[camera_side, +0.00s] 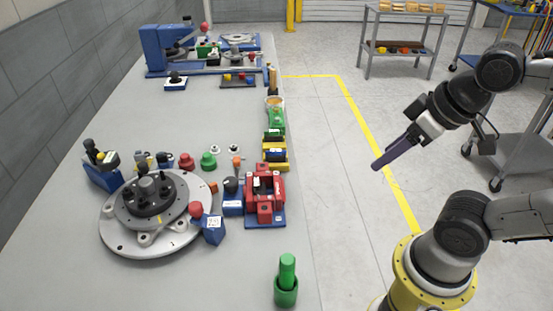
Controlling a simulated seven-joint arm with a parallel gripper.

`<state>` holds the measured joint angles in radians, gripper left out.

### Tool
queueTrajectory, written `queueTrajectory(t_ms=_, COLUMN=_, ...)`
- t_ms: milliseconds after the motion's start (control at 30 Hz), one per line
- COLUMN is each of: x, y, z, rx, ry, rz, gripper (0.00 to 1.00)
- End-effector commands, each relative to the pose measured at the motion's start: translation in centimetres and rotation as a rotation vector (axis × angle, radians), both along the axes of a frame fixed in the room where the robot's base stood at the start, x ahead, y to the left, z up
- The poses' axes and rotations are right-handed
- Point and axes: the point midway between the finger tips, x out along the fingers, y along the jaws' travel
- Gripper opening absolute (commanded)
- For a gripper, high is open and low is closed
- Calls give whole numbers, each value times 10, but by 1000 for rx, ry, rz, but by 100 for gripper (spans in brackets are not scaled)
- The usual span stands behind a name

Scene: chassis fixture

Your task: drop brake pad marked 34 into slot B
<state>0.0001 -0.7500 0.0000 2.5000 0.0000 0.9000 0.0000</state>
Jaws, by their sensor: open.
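My gripper (379,165) is open and empty, held up in the air to the right of the table, over the floor. Its long dark fingers point down and left, well apart from everything on the table. No brake pad marked 34 can be made out; markings are too small to read. A red fixture on a blue base (265,209) stands at the table's right edge, with small white and dark parts in it. I cannot tell whether it holds slot B.
A round grey hub plate (115,238) with a dark centre fills the table's left front. A blue block with a white label (213,227) sits beside it. A green cylinder (287,280) stands at the front edge. Yellow and green bins (275,155) line the right edge.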

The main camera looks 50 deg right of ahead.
Motion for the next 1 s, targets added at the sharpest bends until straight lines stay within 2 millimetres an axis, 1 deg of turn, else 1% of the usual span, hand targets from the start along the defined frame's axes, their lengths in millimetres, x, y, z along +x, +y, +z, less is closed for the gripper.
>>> queueTrajectory(t_ms=167, x=0, y=0, z=0, rx=0, ry=0, rz=0, gripper=60)
queueTrajectory(t_ms=200, x=0, y=0, z=0, rx=0, ry=0, rz=-1, gripper=53)
queueTrajectory(t_ms=333, x=0, y=0, z=0, rx=27, ry=1, rz=-51, gripper=30)
queueTrajectory(t_ms=467, x=-1, y=0, z=2, rx=120, ry=7, rz=-227, gripper=30)
queueTrajectory(t_ms=567, x=6, y=0, z=18, rx=231, ry=-12, rz=-424, gripper=30)
queueTrajectory(t_ms=667, x=19, y=0, z=34, rx=343, ry=-5, rz=-636, gripper=30)
queueTrajectory(t_ms=767, x=37, y=0, z=48, rx=448, ry=12, rz=-852, gripper=30)
queueTrajectory(t_ms=867, x=60, y=-1, z=61, rx=545, ry=35, rz=-1074, gripper=30)
queueTrajectory(t_ms=967, x=88, y=-2, z=69, rx=630, ry=62, rz=-1300, gripper=30)
queueTrajectory(t_ms=1000, x=100, y=-2, z=71, rx=660, ry=74, rz=-1394, gripper=30)
